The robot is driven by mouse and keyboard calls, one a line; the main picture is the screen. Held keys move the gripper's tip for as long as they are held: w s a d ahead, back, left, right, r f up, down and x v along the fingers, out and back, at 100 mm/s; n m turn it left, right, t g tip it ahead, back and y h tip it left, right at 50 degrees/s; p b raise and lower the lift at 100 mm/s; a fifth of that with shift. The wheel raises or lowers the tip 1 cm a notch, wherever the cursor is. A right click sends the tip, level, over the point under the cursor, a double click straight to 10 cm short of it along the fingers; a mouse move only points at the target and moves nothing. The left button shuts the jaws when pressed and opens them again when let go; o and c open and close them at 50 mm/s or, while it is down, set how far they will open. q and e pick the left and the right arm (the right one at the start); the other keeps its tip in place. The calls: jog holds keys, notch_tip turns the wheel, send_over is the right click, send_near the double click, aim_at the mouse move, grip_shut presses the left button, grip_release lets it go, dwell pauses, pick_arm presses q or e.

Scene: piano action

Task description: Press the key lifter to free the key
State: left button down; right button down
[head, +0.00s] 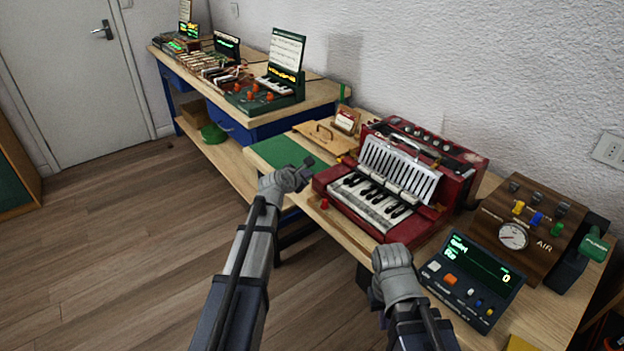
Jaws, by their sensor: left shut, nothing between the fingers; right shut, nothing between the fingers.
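A red accordion-like instrument (410,180) lies on the near wooden workbench with its black and white keys (372,200) facing me. A white slotted grille (400,165) stands up behind the keys. I cannot tell which part is the key lifter, or which key is stuck. My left gripper (304,168) is shut and empty, left of the keyboard near the bench's front edge. My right gripper (391,257) is shut and empty, in front of the keyboard's right end.
A dark console with a green display (470,272) stands right of my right gripper. Behind it is a wooden air panel with a gauge (513,236). A green mat (278,152) lies left of the instrument. Another bench (320,90) with electronic devices stands further back.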

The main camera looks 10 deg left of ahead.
pick_arm(q)
jog(key=shift+d+f+b, duration=0.35)
jog(key=shift+f+b, duration=0.1)
dwell(0.8)
jog(key=shift+s, duration=0.1)
jog(key=shift+r+p, duration=0.25)
jog(key=shift+p, duration=0.3)
jog(key=shift+r, duration=0.1)
jog(key=shift+s+r+p, duration=0.15)
jog(key=shift+r+p, duration=0.35)
jog(key=shift+p, duration=0.05)
jog(key=r+p, duration=0.2)
jog(key=s+a+r+p, duration=0.1)
jog(key=r, duration=0.1)
jog(key=shift+a+p, duration=0.1)
jog(key=shift+p, duration=0.2)
